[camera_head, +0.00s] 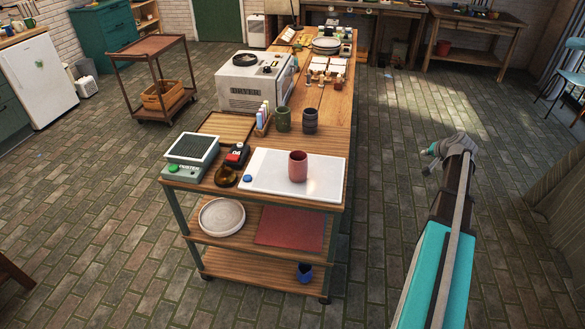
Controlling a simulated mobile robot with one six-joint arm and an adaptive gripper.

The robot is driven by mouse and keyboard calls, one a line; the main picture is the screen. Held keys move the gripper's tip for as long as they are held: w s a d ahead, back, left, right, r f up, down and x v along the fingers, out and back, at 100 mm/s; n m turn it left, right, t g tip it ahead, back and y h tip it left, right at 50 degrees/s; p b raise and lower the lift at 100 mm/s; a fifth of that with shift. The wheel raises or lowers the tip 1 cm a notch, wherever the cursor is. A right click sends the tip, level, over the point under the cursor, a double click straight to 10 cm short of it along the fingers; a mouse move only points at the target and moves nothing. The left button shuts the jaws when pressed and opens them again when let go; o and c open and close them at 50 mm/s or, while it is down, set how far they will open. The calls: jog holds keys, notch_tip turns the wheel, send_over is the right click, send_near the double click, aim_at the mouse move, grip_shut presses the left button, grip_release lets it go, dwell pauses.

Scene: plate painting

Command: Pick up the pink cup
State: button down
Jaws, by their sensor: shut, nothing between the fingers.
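The pink cup (298,166) stands upright on a white board (264,181) at the near end of a long wooden table (334,110). My gripper (430,158) is at the end of my teal and grey arm, to the right of the table and out over the floor. It is shut and empty, well apart from the cup. Its fingertips point left and look small in this view.
A green cup (282,119) and a dark cup (310,121) stand behind the board. A scale-like device (191,155), a white kiln-like box (251,82) and bottles (263,117) are on the table's left. The brick floor (400,200) beside my arm is clear.

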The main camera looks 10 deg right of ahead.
jog(key=s+a+f+n+g+y, duration=0.1)
jog(key=s+a+f+n+g, duration=0.15)
jog(key=a, duration=1.15)
jog(key=s+a+f+n+g+y, duration=0.1)
jog(key=a+f+n+g, duration=0.15)
jog(key=a, duration=1.15)
jog(key=s+a+n+g, duration=0.2)
jog(key=s+a, duration=0.4)
jog(key=a, duration=0.3)
jog(key=s+a+n+g+h, duration=0.1)
jog(key=s+a+n+g, duration=0.1)
jog(key=s+a, duration=0.5)
jog(key=shift+s+a+f+h, duration=0.25)
jog(key=shift+a+f+h, duration=0.1)
jog(key=shift+a, duration=0.85)
